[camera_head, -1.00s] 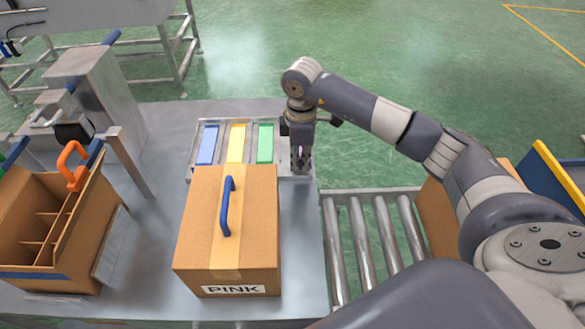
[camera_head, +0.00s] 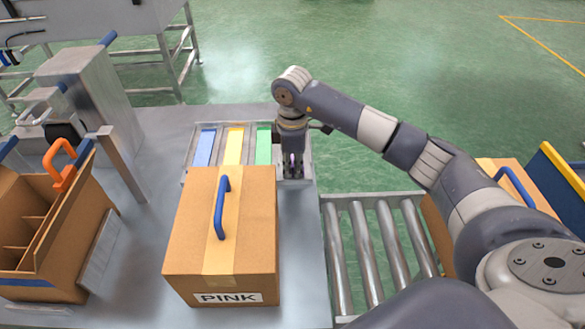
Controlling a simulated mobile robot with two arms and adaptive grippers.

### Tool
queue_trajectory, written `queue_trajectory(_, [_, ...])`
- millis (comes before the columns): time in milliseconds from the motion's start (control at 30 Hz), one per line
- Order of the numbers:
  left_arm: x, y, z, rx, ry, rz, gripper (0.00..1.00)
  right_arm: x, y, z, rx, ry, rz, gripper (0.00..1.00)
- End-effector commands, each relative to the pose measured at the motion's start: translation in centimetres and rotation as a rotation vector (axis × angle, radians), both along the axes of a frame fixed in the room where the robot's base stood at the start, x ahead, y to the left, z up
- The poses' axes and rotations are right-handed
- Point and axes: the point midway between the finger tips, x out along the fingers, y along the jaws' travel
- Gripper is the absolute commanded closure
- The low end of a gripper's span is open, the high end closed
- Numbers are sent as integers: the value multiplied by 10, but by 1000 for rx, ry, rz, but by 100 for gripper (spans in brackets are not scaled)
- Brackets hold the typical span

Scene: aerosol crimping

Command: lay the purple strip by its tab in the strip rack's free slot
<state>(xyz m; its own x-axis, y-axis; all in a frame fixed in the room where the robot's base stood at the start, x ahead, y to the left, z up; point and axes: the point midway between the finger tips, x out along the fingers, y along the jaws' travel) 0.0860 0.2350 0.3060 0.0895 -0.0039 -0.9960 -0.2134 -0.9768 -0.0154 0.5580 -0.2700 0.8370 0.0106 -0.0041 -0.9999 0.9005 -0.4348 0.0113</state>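The strip rack (camera_head: 308,158) is a pale metal tray at the back of the table. A blue strip (camera_head: 204,148), a yellow strip (camera_head: 233,147) and a green strip (camera_head: 263,147) lie in it, side by side. My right gripper (camera_head: 293,172) points down at the rack's right end, right of the green strip, over the rightmost slot. A small purple patch shows at its fingers, but no full purple strip can be made out; the gripper and arm hide most of that slot. Whether the fingers are shut is too small to tell. My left gripper is out of view.
A closed cardboard box (camera_head: 247,250) marked PINK, with a blue handle, stands in front of the rack. An open divided carton (camera_head: 60,245) with an orange handle is at left. A roller conveyor (camera_head: 365,250) and another blue-handled box (camera_head: 492,168) are at right.

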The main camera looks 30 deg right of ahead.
Motion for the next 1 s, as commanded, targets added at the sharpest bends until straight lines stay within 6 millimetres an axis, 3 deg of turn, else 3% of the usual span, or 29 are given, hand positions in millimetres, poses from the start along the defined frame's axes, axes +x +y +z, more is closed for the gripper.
queue_trajectory(67, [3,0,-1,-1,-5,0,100,0,0,-4,0,1,0,100])
queue_trajectory(200, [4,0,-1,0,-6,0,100,0,0,-3,0,1,0,75])
queue_trajectory(633, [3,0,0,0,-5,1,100,1,0,5,0,-3,0,75])
queue_trajectory(767, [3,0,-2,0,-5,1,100,1,0,26,0,-4,-1,75])
queue_trajectory(1000, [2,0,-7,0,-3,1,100,0,0,79,0,-5,-1,75])
